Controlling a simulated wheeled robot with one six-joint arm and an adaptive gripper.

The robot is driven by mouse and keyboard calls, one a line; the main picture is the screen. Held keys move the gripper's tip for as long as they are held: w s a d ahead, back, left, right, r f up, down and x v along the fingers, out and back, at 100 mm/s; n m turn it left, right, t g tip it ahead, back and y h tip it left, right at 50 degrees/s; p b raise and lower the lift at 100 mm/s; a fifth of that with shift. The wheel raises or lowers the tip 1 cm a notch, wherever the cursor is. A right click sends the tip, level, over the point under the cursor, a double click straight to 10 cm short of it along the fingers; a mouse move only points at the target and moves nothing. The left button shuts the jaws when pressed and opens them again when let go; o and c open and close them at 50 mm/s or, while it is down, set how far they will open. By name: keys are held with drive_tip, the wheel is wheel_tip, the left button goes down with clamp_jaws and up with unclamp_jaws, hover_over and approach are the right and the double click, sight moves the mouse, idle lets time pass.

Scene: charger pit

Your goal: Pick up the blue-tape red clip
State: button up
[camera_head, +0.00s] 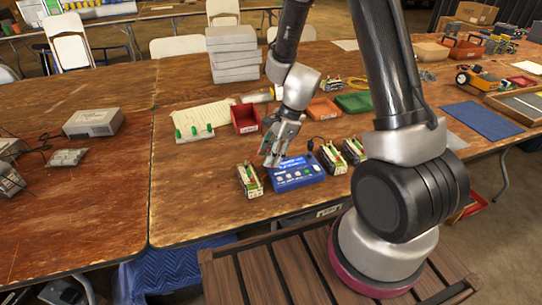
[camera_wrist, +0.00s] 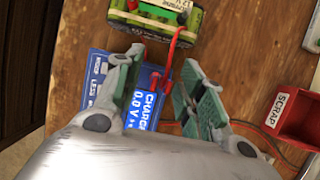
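My gripper (camera_head: 277,147) hangs over the left end of the blue charger (camera_head: 299,173). The wrist view shows my gripper (camera_wrist: 163,62) open, its two green-padded fingers apart above the charger (camera_wrist: 95,70), whose display reads 0.0 V. A small red clip (camera_wrist: 156,82) lies between the fingers, and neither finger appears to touch it. A red lead (camera_wrist: 174,45) runs near it up to a green and black battery pack (camera_wrist: 188,22). I cannot make out blue tape on the clip. In the head view my gripper hides the clip.
Battery packs stand left (camera_head: 249,181) and right (camera_head: 332,158) of the charger. A red bin (camera_head: 245,118) is behind my gripper; a red bin marked SCRAP (camera_wrist: 300,122) is at the wrist view's right. Bare tabletop (camera_head: 195,210) lies front left.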

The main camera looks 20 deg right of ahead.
clamp_jaws()
wheel_tip(320, 180, up, 10)
drive_tip(key=shift+r, duration=0.1)
idle(0.5)
